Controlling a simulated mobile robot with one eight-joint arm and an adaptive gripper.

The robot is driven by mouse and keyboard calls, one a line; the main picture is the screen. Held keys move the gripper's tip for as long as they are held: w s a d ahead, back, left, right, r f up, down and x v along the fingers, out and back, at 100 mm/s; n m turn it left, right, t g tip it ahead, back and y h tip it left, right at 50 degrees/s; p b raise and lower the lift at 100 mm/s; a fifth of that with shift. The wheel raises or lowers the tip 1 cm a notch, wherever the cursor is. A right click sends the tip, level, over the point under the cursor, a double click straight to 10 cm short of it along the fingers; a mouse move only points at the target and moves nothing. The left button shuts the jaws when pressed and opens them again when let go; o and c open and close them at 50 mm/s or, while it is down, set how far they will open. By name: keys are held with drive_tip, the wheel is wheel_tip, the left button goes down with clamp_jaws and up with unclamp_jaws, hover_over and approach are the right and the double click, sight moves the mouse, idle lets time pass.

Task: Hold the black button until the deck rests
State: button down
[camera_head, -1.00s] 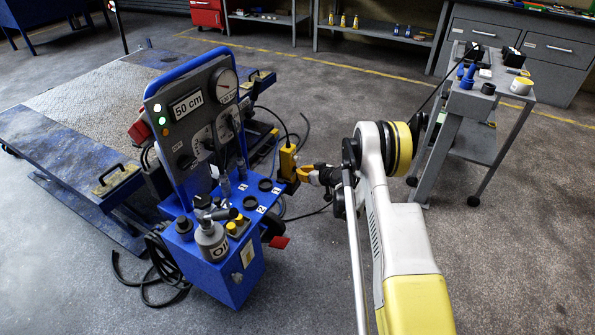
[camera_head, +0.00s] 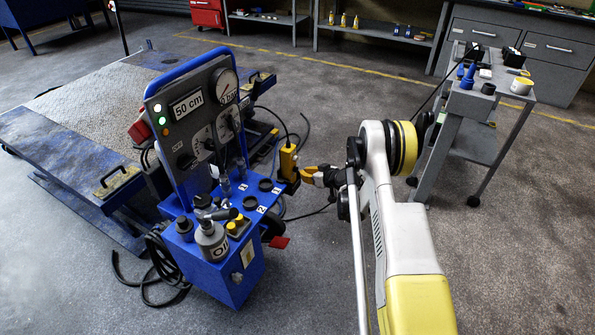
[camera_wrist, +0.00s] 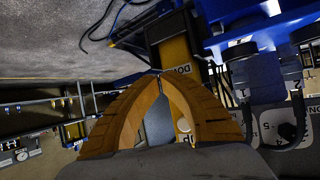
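The yellow hand control (camera_head: 288,162) hangs at the right side of the blue jack console (camera_head: 222,277). In the wrist view the control (camera_wrist: 176,52) carries a "DOWN" label just ahead of my fingertips. The black button itself is hidden or too small to make out. My gripper (camera_head: 301,173) is at the control; in the wrist view its orange fingers (camera_wrist: 160,76) meet at the tips, with nothing seen between them. I cannot tell whether they touch the button. The deck (camera_head: 75,115) stands level above the floor behind the console. The display (camera_head: 187,105) reads 50 cm.
A round gauge (camera_head: 223,86) tops the console panel, and a green lamp (camera_head: 162,121) is lit. An oil can (camera_head: 211,242) stands on the console. Black hoses (camera_head: 160,285) lie on the floor at its left. A grey trolley (camera_head: 463,130) stands right of my arm.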

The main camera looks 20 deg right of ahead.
drive_tip(key=shift+s+d, duration=0.15)
drive_tip(key=s+d, duration=0.1)
drive_tip(key=s, duration=0.1)
drive_tip(key=s+d, duration=0.2)
idle(0.6)
idle(1.5)
